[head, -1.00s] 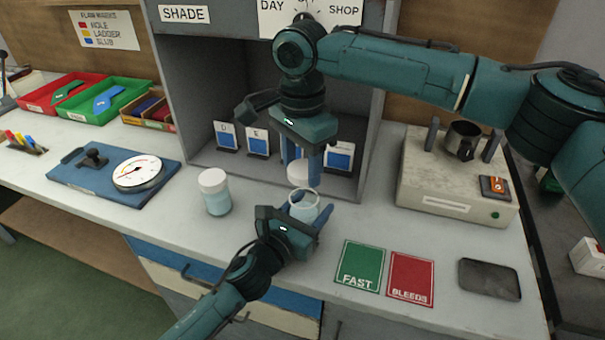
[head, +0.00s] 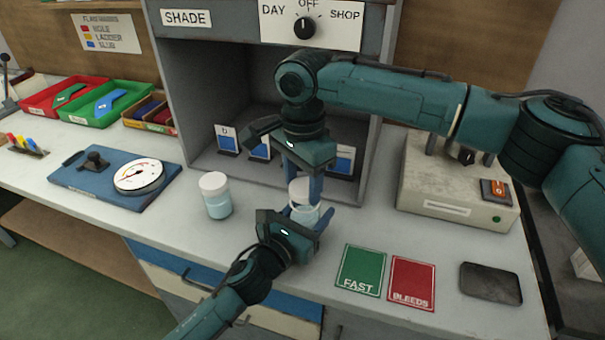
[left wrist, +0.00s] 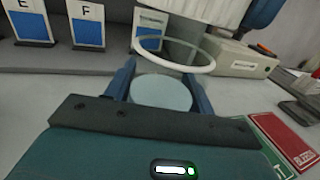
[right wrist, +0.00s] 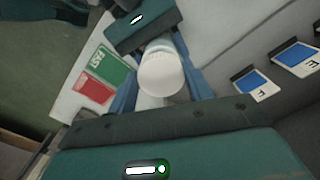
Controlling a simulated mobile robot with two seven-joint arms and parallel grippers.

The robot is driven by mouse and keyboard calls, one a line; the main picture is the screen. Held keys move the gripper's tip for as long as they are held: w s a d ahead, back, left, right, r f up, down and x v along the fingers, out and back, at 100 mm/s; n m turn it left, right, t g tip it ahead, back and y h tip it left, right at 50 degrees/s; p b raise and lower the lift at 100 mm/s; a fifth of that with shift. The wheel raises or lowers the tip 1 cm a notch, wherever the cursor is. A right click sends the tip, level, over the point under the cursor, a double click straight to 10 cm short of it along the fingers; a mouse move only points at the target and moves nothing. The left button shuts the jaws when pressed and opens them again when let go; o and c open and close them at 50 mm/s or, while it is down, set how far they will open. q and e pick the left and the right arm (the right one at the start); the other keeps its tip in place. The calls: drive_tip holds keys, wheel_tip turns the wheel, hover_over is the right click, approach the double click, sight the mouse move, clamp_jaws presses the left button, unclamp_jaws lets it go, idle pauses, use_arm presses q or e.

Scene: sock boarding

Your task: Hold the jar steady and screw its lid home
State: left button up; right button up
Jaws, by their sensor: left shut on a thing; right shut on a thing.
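The open jar (head: 304,214), clear with pale blue contents, stands upright on the bench. My left gripper (head: 308,222) is shut around its sides. In the left wrist view, its round rim (left wrist: 205,66) and pale blue contents (left wrist: 162,92) show between the fingers. My right gripper (head: 303,194) points down from above, shut on the white lid (head: 300,187). The lid (left wrist: 190,8) is over the jar's mouth in the left wrist view, seemingly a little above the rim. The right wrist view shows the lid's top (right wrist: 162,76) between the fingers; it hides most of the jar.
A second jar (head: 215,196) with a white lid stands to the left. The grey shade booth (head: 225,90) with blue sample cards is behind. A green FAST card (head: 361,268), a red BLEEDS card (head: 411,280) and a dark tray (head: 490,282) lie at right.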

drive_tip(key=shift+f, duration=0.75)
idle(0.4)
drive_tip(key=m, duration=0.6)
drive_tip(key=shift+w+a+m, duration=0.1)
drive_tip(key=shift+w+m, duration=0.05)
drive_tip(key=shift+m, duration=1.25)
drive_tip(key=shift+a+m, duration=0.4)
drive_tip(key=shift+m, duration=1.3)
drive_tip(key=shift+w+d+m, duration=0.1)
drive_tip(key=shift+d+m, duration=0.25)
drive_tip(key=shift+m, duration=0.05)
drive_tip(key=o, duration=1)
drive_tip(key=shift+d, duration=0.1)
